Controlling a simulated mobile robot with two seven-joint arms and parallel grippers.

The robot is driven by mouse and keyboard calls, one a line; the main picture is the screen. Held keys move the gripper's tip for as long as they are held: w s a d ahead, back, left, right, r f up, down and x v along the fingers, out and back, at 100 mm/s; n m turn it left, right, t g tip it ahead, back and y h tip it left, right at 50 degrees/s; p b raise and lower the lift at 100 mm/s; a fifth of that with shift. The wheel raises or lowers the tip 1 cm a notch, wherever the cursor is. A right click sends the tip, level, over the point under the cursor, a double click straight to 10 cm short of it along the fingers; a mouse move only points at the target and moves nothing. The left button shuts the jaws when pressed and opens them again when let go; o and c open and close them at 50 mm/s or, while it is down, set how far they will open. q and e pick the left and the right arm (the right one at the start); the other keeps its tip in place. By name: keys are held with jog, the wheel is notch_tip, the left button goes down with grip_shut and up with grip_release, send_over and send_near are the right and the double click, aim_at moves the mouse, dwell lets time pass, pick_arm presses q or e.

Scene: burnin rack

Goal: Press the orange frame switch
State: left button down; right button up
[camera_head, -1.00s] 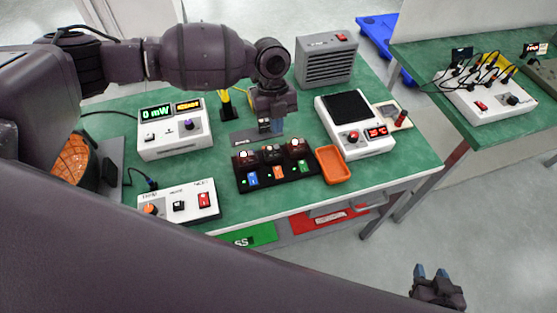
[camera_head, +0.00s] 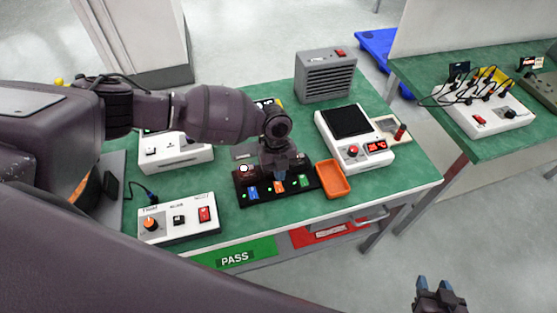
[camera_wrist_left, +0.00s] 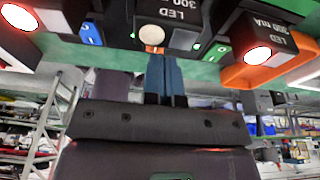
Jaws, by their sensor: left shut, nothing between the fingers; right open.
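The black rack (camera_head: 247,201) stands on the green bench with a row of blue (camera_head: 253,192), orange (camera_head: 278,187) and green (camera_head: 303,182) switches. My left gripper (camera_head: 280,175) is shut and empty, at the middle station just above the orange switch. In the left wrist view its fingertips (camera_wrist_left: 165,58) are at the orange switch (camera_wrist_left: 153,48), which is partly hidden behind them; I cannot tell whether they touch. The LED module domes at left and right glow red there; the middle one (camera_wrist_left: 153,35) is pale. My right gripper (camera_head: 436,287) is open and empty, off the bench.
An orange tray (camera_head: 333,180) stands right of the rack. A white control box (camera_head: 180,218) is at front left, another white box (camera_head: 176,153) behind it. A white instrument (camera_head: 354,138) and a grey vented box (camera_head: 325,76) stand farther right and back.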

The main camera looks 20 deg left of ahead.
aim_at(278, 187)
pick_arm(q)
jog(key=shift+w+f, duration=0.1)
jog(key=shift+f, duration=0.85)
jog(key=shift+a+f, duration=0.1)
jog(key=shift+w+a+f+g+b, duration=0.1)
jog(key=shift+f+g+b, duration=0.35)
jog(key=shift+b, duration=0.75)
jog(key=shift+h, duration=0.3)
jog(key=shift+r, duration=0.1)
